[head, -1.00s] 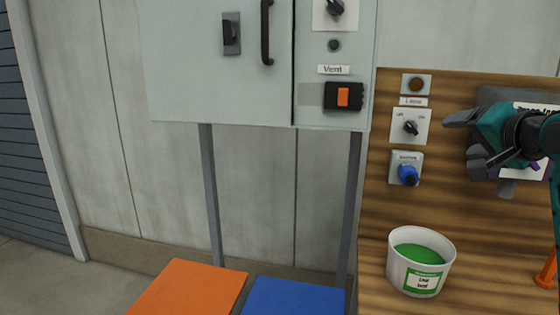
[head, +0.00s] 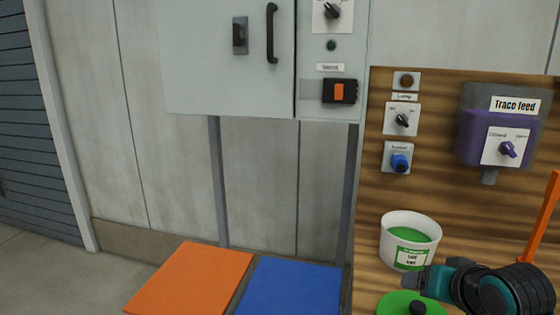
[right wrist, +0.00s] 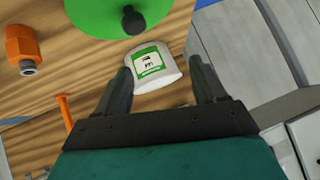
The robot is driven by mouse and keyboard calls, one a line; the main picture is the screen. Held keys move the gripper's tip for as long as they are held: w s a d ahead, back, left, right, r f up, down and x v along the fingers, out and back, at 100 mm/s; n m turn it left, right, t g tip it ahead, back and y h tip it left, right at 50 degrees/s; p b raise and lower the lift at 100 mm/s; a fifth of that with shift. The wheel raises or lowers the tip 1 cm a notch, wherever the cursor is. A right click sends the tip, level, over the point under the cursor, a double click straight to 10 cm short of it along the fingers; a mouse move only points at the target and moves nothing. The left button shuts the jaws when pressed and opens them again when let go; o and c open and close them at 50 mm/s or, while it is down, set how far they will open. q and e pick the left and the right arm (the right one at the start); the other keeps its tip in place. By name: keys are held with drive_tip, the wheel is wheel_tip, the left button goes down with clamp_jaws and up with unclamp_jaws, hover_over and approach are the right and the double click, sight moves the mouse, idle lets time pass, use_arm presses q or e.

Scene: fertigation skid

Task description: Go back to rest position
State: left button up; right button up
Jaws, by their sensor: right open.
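My right gripper (head: 432,276) is low at the lower right of the head view, in front of the wooden board, next to a white tub and a green lid. In the right wrist view its two dark fingers (right wrist: 160,78) are apart with nothing held between them. The white tub (head: 405,256) holds green material and has a green-edged label; it also shows beyond the fingertips in the wrist view (right wrist: 152,72). The green lid (head: 392,304) with a black knob lies in front of the tub, partly cut off by the frame. My left gripper is not in view.
A purple Trace feed tank (head: 480,135) with a knob, a lamp switch (head: 402,119) and a blue knob (head: 400,162) are on the board. A grey cabinet (head: 228,80) hangs left. Orange (head: 190,279) and blue (head: 290,287) panels lie below. An orange fitting (right wrist: 22,48) shows in the wrist view.

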drive_tip(key=s+a+f+n+g, duration=0.3)
drive_tip(key=s+f, duration=0.5)
drive_tip(key=s, duration=0.4)
drive_tip(key=s+a+f+n+g, duration=0.25)
drive_tip(key=s+f, duration=0.45)
drive_tip(key=s, duration=0.6)
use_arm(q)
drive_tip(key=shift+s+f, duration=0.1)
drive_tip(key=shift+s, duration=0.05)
use_arm(e)
drive_tip(key=w+a+f+t+y, duration=0.1)
drive_tip(key=w+a+f+t, duration=0.2)
drive_tip(key=w+f+t, duration=0.3)
drive_tip(key=shift+w+a+f+t+y, duration=0.35)
drive_tip(key=shift+w+f, duration=0.5)
drive_tip(key=shift+f, duration=0.5)
drive_tip(key=shift+n, duration=0.25)
